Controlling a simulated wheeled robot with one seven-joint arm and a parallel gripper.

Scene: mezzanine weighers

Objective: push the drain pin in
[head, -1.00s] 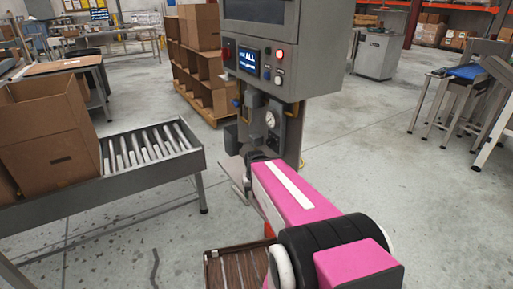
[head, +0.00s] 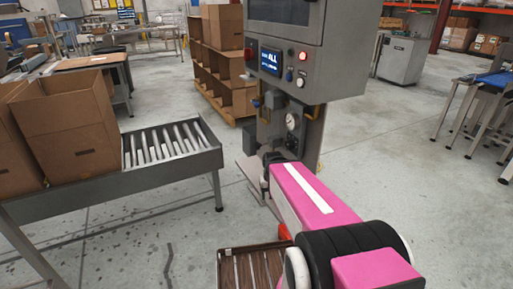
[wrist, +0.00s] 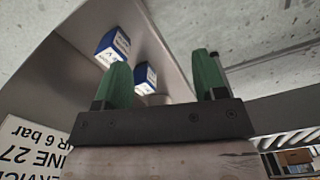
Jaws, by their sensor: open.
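My gripper (wrist: 163,78) is open in the wrist view, with two green fingers apart and nothing clearly held between them. A pale rounded part (wrist: 155,99) shows behind the gap, partly hidden by the gripper body. In the head view my pink arm hides the gripper and reaches to the foot of the grey weigher cabinet (head: 345,75), below a round gauge (head: 292,121). I cannot make out the drain pin there.
Two blue-and-white boxes (wrist: 113,46) (wrist: 145,77) sit by a grey metal panel (wrist: 60,75). A printed sign (wrist: 30,150) is at lower left. A roller conveyor (head: 170,160) with cardboard boxes (head: 65,120) stands left; open floor (head: 420,180) lies right.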

